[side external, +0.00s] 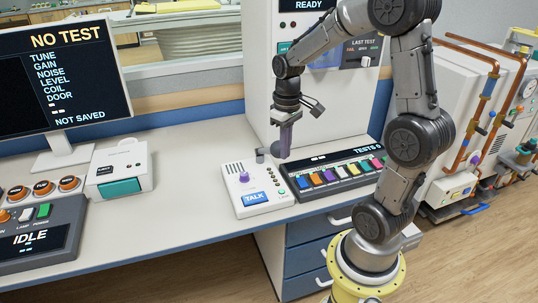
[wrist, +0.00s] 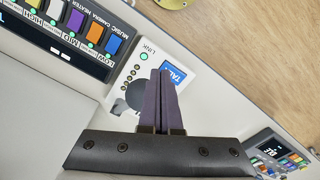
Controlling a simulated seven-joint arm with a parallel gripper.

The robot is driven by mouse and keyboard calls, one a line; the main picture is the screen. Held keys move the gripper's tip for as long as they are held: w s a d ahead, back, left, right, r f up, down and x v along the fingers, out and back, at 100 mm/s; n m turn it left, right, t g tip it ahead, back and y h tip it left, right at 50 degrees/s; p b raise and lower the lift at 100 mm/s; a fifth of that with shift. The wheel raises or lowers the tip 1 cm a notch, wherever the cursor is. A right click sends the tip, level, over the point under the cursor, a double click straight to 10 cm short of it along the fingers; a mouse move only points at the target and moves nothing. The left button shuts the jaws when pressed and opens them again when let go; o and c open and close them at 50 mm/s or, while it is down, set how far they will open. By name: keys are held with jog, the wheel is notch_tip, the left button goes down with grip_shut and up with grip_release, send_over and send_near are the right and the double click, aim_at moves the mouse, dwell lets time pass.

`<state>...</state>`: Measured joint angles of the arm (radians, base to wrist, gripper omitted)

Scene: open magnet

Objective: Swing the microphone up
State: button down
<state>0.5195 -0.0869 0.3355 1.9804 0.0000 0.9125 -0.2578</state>
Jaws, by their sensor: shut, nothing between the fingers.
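The white talk box (side external: 262,202) stands on the counter, with a blue TALK button, a purple knob and a small green light. A short grey piece (side external: 261,155), which looks like the microphone, shows at its back edge; its exact pose is hard to tell. In the wrist view, a dark grey round part (wrist: 138,95) lies on the box (wrist: 150,64) just left of the fingers, partly hidden by them. My gripper (side external: 285,156) points down above the back right of the box, beside the grey piece. Its purple-grey fingers are shut and empty, also in the wrist view (wrist: 161,72).
A panel of coloured switches (side external: 330,176) sits right of the box, close to my gripper. A white cabinet (side external: 262,75) rises behind. A white unit with a green front (side external: 120,170) and a monitor (side external: 62,75) stand left. Counter between them is clear.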

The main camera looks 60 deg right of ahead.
dwell(0.6)
jog(key=shift+f, duration=1.7)
jog(key=shift+w+d+r, duration=0.1)
jog(key=shift+w+d+r, duration=0.4)
jog(key=shift+r, duration=0.2)
jog(key=shift+w+d+r, duration=0.35)
jog(key=shift+r, duration=0.25)
jog(key=shift+w+d+r, duration=0.4)
jog(key=shift+r, duration=0.2)
jog(key=shift+w+d+r, duration=0.85)
jog(key=shift+w+d, duration=0.15)
jog(key=shift+w, duration=0.05)
jog(key=shift+w+d+r, duration=0.45)
jog(key=shift+d+r, duration=0.05)
jog(key=shift+r, duration=0.1)
jog(key=shift+w, duration=0.1)
